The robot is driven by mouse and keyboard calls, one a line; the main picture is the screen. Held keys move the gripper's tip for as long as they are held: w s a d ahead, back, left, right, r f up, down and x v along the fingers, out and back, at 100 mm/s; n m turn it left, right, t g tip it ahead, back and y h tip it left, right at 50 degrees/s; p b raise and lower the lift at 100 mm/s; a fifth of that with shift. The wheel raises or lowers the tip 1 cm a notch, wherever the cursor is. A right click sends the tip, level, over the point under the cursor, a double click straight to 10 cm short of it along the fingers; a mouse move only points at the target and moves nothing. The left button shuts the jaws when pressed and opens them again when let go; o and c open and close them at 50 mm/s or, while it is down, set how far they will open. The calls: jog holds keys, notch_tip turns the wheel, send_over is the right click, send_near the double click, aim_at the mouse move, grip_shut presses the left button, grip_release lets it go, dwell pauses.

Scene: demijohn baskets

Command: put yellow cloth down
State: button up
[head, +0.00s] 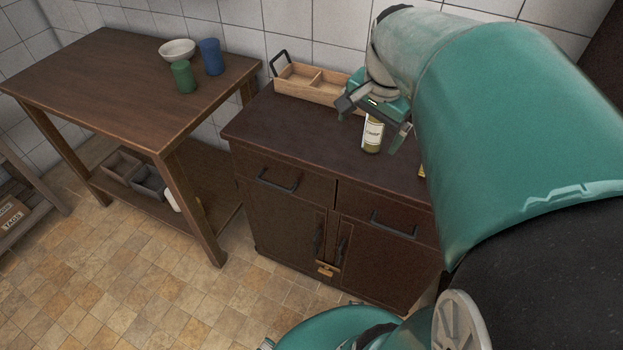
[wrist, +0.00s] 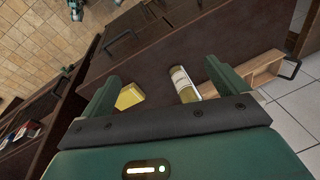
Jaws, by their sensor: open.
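The yellow cloth (wrist: 130,96) shows in the wrist view as a small folded-looking piece on the dark cabinet top, close to the inner side of my left finger. In the head view only a sliver of yellow (head: 421,171) shows beside my arm, which hides the rest. My gripper (head: 372,122) is open above the cabinet top; its two spread fingers also show in the wrist view (wrist: 163,76). A labelled bottle (head: 373,134) stands on the cabinet, near the fingers in the picture; it also shows in the wrist view (wrist: 184,84). I cannot tell whether the cloth touches a finger.
The dark cabinet (head: 290,130) has a wooden divided tray (head: 312,86) at its back. A brown table (head: 120,80) at left holds a white bowl (head: 177,47), a green cup (head: 183,77) and a blue cup (head: 211,57). Grey bins stand on its lower shelf. Tiled floor is clear in front.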

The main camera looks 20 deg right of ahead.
jog(key=s+a+n+t, duration=0.1)
jog(key=s+a+n, duration=0.3)
jog(key=a+n, duration=0.2)
jog(key=s+a+n+t, duration=0.2)
jog(key=s+a+n, duration=0.3)
jog(key=a, duration=0.4)
jog(key=shift+a+f+n+y, duration=0.3)
jog(key=shift+f+n, duration=0.15)
jog(key=shift+n, duration=0.35)
